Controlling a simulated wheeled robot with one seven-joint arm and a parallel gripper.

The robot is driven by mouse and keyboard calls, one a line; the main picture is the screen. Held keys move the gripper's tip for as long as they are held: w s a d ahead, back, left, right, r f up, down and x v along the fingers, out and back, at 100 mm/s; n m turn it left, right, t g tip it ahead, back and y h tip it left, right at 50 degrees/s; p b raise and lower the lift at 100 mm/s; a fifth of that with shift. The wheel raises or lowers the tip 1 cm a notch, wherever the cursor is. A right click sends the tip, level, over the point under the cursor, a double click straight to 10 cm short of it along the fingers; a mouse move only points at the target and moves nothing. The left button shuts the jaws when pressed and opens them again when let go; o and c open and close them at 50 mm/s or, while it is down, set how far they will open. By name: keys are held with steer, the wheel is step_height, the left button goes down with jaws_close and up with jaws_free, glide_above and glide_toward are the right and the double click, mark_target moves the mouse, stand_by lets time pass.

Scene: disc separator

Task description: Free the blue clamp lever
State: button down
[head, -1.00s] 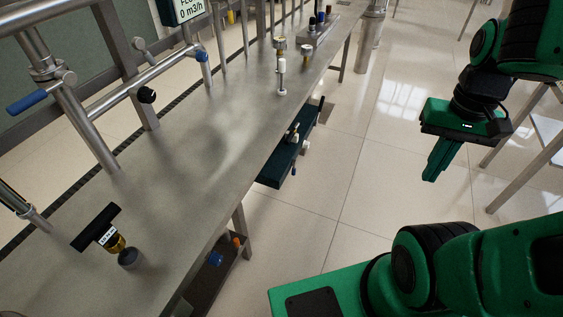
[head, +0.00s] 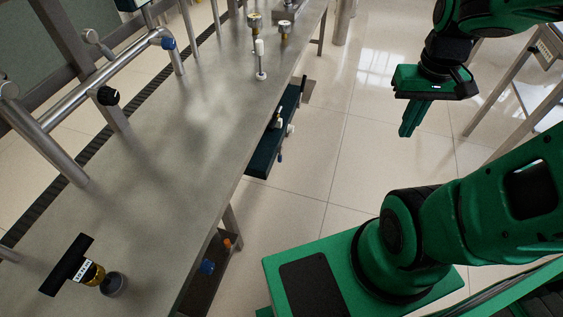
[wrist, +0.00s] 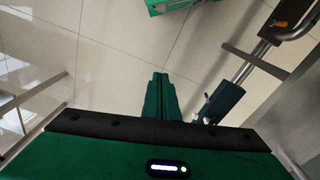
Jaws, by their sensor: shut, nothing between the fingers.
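My gripper (head: 407,132) hangs over the open floor to the right of the steel bench, with its green fingers together and empty. The fingers also show in the wrist view (wrist: 160,78), pointing over bare floor. No long blue lever is in the head view now. A blue round part (head: 207,267) lies on the shelf below the bench. I cannot tell whether either belongs to the clamp lever.
The steel bench (head: 150,170) carries a black T-shaped part (head: 67,265) near the front and gauges (head: 254,20) at the back. A table (head: 540,95) stands at the far right. The floor between is clear.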

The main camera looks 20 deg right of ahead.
steer(key=w+f+n+t, duration=0.1)
steer(key=w+f+n, duration=0.4)
steer(key=w+f, duration=0.45)
steer(key=n+t+y, duration=0.2)
steer(key=n+t, duration=0.4)
steer(key=n, duration=0.5)
glide_toward(280, 160)
steer(key=a+f, duration=0.3)
steer(key=f, duration=0.2)
steer(key=shift+w+d+f, duration=0.1)
steer(key=shift+w+d, duration=0.3)
steer(key=shift+w, duration=0.45)
steer(key=shift+w+d+f, duration=0.1)
steer(key=shift+w+d, duration=0.3)
steer(key=shift+w, duration=0.4)
steer(key=shift+w, duration=0.1)
steer(key=shift+w+d+f, duration=0.1)
steer(key=shift+w+d, duration=0.2)
steer(key=shift+w, duration=0.2)
